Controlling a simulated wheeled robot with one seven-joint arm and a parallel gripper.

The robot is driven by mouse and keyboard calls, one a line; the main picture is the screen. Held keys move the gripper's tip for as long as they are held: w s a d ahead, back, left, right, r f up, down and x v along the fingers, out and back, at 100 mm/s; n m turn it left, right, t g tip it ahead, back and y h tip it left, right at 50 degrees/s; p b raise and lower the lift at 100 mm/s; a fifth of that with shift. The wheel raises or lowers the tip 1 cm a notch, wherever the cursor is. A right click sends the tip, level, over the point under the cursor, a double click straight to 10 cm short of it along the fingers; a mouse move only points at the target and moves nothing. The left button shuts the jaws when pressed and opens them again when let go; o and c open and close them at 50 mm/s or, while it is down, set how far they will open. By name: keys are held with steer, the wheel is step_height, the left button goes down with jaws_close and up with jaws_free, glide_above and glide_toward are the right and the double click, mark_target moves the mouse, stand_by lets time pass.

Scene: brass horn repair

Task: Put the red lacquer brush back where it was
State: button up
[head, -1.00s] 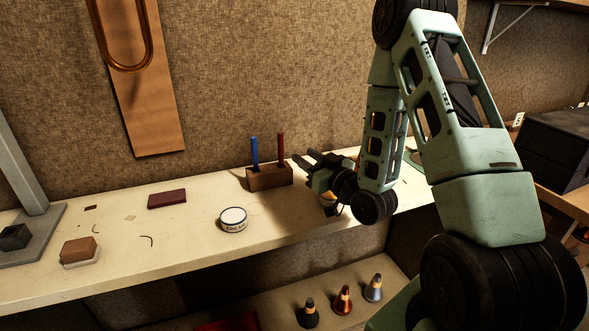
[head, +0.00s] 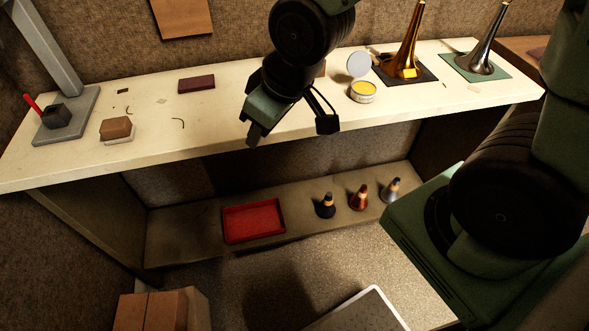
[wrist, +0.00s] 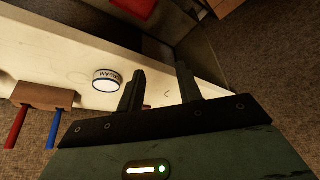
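In the wrist view a brown wooden block (wrist: 44,95) on the bench holds a red-handled brush (wrist: 16,128) and a blue-handled one (wrist: 54,130). In the head view my arm hides them, with only a brown sliver of the block (head: 320,70) showing. Another red handle (head: 32,103) leans by the dark block on the grey stand at the far left; I cannot tell what it belongs to. My gripper (head: 290,126) is over the bench's front edge, its fingers apart and empty; they also show in the wrist view (wrist: 160,84).
A white cream tin (wrist: 106,80) stands near the wooden block. An open yellow tin (head: 362,91) and two horn bells (head: 406,60) (head: 484,50) are at the right. A maroon block (head: 197,84) and a brown block (head: 116,128) lie left. A red tray (head: 253,221) and several cones are below.

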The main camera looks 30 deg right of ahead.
steer(key=s+a+r+g+h, duration=0.1)
steer(key=s+g, duration=0.1)
steer(key=s, duration=0.5)
steer(key=s+r+n+g, duration=0.1)
steer(key=s+r+g, duration=0.1)
steer(key=s, duration=0.4)
steer(key=shift+s+a+r+h, duration=0.15)
steer(key=shift+s+a+h, duration=0.2)
steer(key=shift+a+h, duration=0.05)
